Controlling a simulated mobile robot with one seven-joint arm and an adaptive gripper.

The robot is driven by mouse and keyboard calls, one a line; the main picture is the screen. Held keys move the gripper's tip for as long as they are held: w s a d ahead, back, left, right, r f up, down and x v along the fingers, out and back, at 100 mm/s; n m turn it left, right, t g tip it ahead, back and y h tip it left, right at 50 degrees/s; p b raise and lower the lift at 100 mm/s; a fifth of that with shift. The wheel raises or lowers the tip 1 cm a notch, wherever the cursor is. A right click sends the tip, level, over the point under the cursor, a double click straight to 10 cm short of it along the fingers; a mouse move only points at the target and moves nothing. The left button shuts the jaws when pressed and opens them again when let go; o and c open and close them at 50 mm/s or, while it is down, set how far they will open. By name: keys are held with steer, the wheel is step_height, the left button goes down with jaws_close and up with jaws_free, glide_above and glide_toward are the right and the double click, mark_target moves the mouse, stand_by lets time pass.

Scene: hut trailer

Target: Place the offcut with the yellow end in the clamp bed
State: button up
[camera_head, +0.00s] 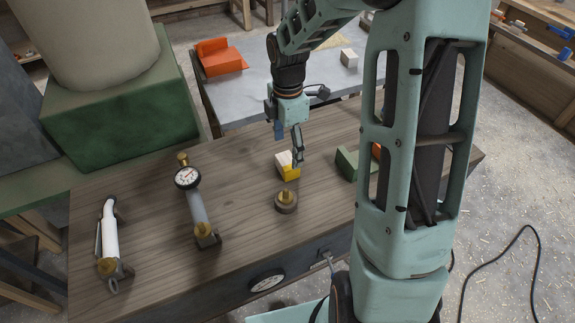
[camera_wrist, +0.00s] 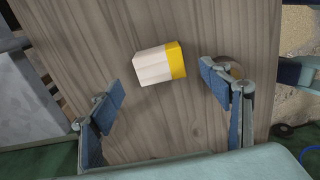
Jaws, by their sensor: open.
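The offcut (camera_head: 287,170) is a small pale wood block with a yellow end, lying on the brown wooden bench. In the wrist view the offcut (camera_wrist: 152,66) shows its yellow end at the right. My gripper (camera_head: 288,147) is open above and close to the offcut, holding nothing. In the wrist view the offcut appears just ahead of the gap between the fingertips (camera_wrist: 163,86), apart from both. A green block-like piece (camera_head: 346,163) with orange beside it is partly hidden behind my arm. I cannot tell whether it is the clamp bed.
A round brown piece with a brass knob (camera_head: 286,202) stands just in front of the offcut. A gauge fixture (camera_head: 196,205) and a white-handled tool (camera_head: 109,238) are at the left. A grey table (camera_head: 245,104) behind bears an orange object (camera_head: 220,60) and a pale block (camera_head: 349,58).

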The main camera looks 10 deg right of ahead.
mark_target(287, 161)
step_height(287, 161, down, 7)
steer(key=shift+r, duration=0.1)
stand_by(0.3)
steer(key=c, duration=1.4)
steer(key=shift+o, duration=0.2)
steer(key=shift+r, duration=0.1)
